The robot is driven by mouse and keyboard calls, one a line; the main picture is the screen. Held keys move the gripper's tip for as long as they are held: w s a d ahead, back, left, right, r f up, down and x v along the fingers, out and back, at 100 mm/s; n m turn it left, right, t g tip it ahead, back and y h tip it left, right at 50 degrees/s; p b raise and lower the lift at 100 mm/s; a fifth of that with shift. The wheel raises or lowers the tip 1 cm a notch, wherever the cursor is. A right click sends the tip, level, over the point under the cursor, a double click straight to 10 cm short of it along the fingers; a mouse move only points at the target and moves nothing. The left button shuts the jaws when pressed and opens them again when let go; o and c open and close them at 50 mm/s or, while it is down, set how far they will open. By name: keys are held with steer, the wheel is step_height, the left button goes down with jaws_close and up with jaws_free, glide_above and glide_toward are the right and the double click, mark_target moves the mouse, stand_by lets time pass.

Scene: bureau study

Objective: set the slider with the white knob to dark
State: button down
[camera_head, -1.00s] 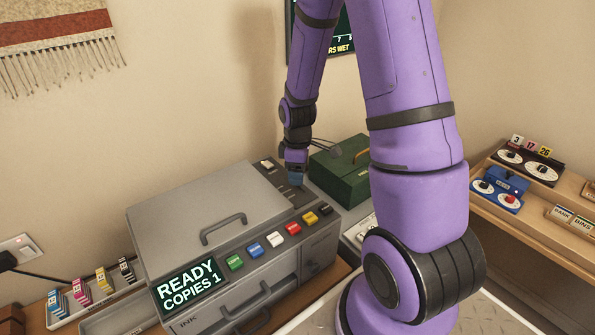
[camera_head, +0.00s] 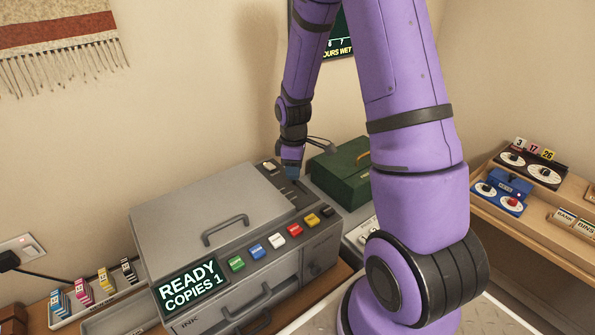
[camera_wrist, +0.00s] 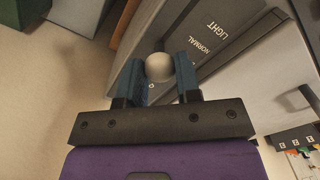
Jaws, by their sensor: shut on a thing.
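The white knob (camera_wrist: 159,67) of the slider sits between the two blue fingertips of my gripper (camera_wrist: 158,75) in the wrist view. My gripper is shut on it. Beside it the slider's panel (camera_wrist: 205,50) on the copier carries the printed words LIGHT and NORMAL. A word for dark cannot be seen in this view. In the head view my gripper (camera_head: 291,172) reaches down onto the dark strip at the right of the grey copier (camera_head: 190,215), and it hides the knob there.
A green box (camera_head: 343,170) stands close to the right of my gripper. Coloured buttons (camera_head: 276,240) line the copier's front edge, beside a display (camera_head: 190,285) reading READY COPIES 1. A shelf with dials (camera_head: 545,205) is at the right.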

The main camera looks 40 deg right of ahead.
steer(key=c, duration=0.8)
jaws_free()
steer(key=shift+w, duration=0.3)
steer(key=shift+r, duration=0.15)
step_height(320, 180, up, 11)
steer(key=shift+f, duration=0.2)
steer(key=s+a+r+m+t, duration=0.1)
steer(key=s+a+r+m, duration=0.15)
steer(key=s+r, duration=0.35)
steer(key=s+a+r+m+t, duration=0.2)
steer(key=s+a+r, duration=0.15)
steer(key=r, duration=0.45)
steer(key=s+a+r+m+t, duration=0.1)
steer(key=s+a+r+m, duration=0.1)
steer(key=s, duration=0.5)
steer(key=s+a+r+m+t, duration=0.1)
steer(key=s+a+r+m, duration=0.1)
steer(key=s+r, duration=0.2)
steer(key=s, duration=0.3)
steer(key=shift+a+r, duration=0.2)
steer(key=shift+a, duration=0.15)
